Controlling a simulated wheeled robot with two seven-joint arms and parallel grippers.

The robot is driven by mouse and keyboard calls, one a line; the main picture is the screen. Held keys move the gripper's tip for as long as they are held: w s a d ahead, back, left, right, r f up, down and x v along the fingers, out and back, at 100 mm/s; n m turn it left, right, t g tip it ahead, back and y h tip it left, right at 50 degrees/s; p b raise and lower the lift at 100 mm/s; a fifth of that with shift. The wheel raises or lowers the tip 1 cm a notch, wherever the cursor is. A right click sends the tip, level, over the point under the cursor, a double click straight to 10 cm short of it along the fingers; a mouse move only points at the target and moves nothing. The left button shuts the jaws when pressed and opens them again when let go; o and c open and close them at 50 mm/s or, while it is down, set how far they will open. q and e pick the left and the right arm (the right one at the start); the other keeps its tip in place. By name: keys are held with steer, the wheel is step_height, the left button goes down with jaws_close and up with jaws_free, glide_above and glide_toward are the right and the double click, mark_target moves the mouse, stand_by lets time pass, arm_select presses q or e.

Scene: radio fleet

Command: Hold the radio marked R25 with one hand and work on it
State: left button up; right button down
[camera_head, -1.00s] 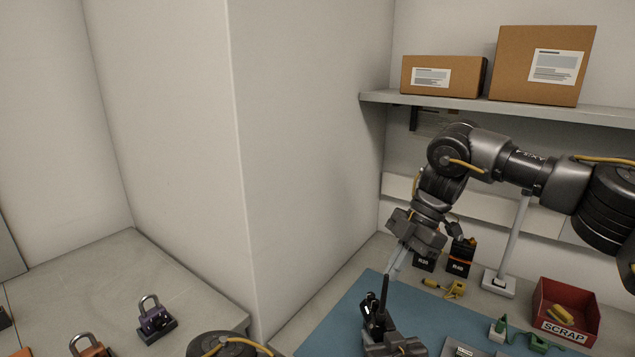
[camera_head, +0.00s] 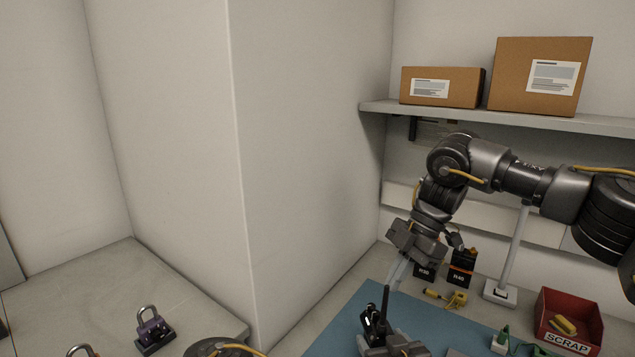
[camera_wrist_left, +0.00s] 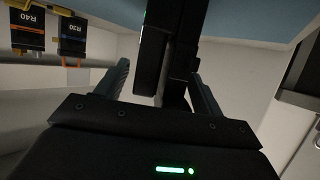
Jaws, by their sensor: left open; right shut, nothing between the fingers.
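A black radio (camera_head: 376,324) with an upright antenna stands near the left end of the blue mat (camera_head: 350,327); no R25 mark is readable on it. My left gripper (camera_head: 377,340) is low at the radio, partly cut off by the bottom edge. In the left wrist view my left gripper (camera_wrist_left: 159,72) is open, with the dark radio body (camera_wrist_left: 152,50) between its fingers; whether they touch it is unclear.
Units marked R30 (camera_head: 424,271) and R40 (camera_head: 461,268) stand behind the mat near a yellow tool (camera_head: 455,300). A lamp post base (camera_head: 499,292) and red SCRAP bin (camera_head: 567,325) are at right. A shelf (camera_head: 520,117) holds boxes; padlocks (camera_head: 153,332) are at left.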

mark_target(376, 316)
arm_select(q)
step_height(376, 316, up, 8)
